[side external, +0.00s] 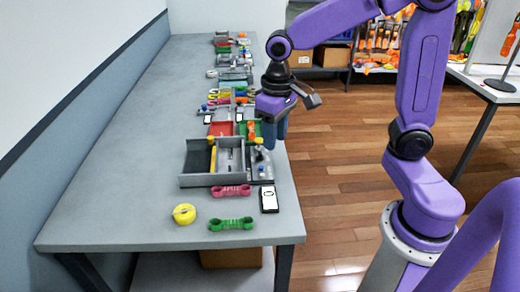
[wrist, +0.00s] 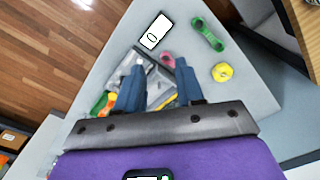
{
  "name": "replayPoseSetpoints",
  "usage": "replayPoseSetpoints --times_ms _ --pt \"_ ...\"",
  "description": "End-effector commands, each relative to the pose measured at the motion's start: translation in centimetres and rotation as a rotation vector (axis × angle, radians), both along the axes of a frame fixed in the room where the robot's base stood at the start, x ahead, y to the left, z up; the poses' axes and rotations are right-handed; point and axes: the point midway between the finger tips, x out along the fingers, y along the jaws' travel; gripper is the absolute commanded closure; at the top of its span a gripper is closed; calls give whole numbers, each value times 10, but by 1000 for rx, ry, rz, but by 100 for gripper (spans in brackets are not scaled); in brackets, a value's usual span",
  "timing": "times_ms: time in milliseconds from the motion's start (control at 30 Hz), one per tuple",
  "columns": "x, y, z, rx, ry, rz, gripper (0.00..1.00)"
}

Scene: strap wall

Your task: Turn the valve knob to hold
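My gripper (side external: 274,143) points down above the right edge of the table, over the near station. In the wrist view its two blue fingers (wrist: 158,70) are spread apart, with nothing held between them. A small grey panel (side external: 263,172) with small raised parts stands at the right of the station, just below the fingers. The valve knob cannot be clearly made out; the fingers partly cover this area. A dark-framed white card with a ring-like mark (side external: 269,199) lies in front of the panel, and it also shows in the wrist view (wrist: 155,32).
A grey divided tray (side external: 200,182) adjoins the panel on the left. A pink strap (side external: 231,190), a green strap (side external: 232,224) and a yellow roll (side external: 184,214) lie in front. More stations with coloured parts line the table behind. The table's left side is clear.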

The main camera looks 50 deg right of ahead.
Motion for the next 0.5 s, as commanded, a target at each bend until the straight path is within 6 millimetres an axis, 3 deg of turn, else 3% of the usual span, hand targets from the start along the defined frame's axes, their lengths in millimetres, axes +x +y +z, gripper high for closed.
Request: replayPoseSetpoints --times_ms 100,300,500 --pt "43 -19 -1 -2 5 -218 63" --pt "104 -64 -5 -2 11 -567 63" --pt "139 -106 -10 -2 14 -811 63"
